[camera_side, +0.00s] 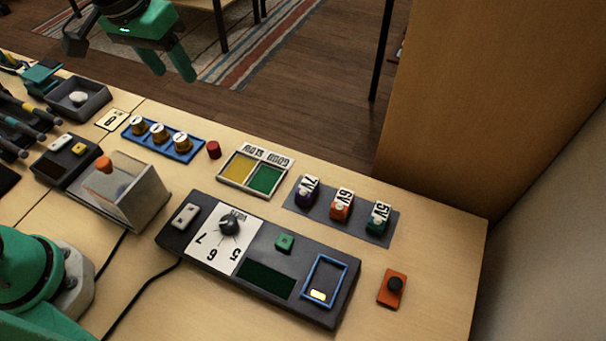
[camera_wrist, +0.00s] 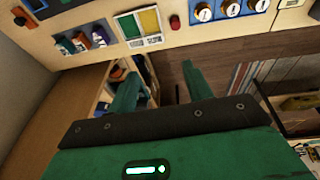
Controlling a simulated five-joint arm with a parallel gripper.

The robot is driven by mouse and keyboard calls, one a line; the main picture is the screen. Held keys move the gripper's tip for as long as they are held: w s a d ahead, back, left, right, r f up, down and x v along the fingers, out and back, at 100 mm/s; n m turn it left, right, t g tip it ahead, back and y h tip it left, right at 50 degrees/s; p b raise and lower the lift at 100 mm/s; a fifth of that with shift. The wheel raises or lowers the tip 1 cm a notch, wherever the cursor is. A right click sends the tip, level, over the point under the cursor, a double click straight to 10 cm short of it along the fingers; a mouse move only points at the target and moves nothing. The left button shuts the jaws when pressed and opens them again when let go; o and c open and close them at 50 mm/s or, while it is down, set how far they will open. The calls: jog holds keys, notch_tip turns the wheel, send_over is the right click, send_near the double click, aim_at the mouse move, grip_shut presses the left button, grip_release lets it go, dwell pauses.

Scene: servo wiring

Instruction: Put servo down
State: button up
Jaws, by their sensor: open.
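My gripper (camera_side: 172,76) is raised at the top left of the side view, beyond the table's far edge and over the floor. Its two green fingers are apart with nothing between them; the wrist view also shows the open fingers (camera_wrist: 161,69). No part is clearly marked as the servo. Three gold round pieces with white labels sit in a blue rack (camera_side: 190,150). Purple, orange and green blocks marked 7V, 6V and 5V (camera_side: 378,216) stand on a grey mat (camera_side: 328,222). A yellow-and-green tray (camera_side: 252,176) marked GOOD and SLOW is empty.
A wooden wall (camera_side: 480,90) rises at right.

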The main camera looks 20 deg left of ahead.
jog(key=s+a+f+t+y, duration=0.1)
jog(key=s+a+t, duration=0.1)
jog(key=s+a, duration=1)
jog(key=shift+s+f+t, duration=0.2)
jog(key=shift+t, duration=0.2)
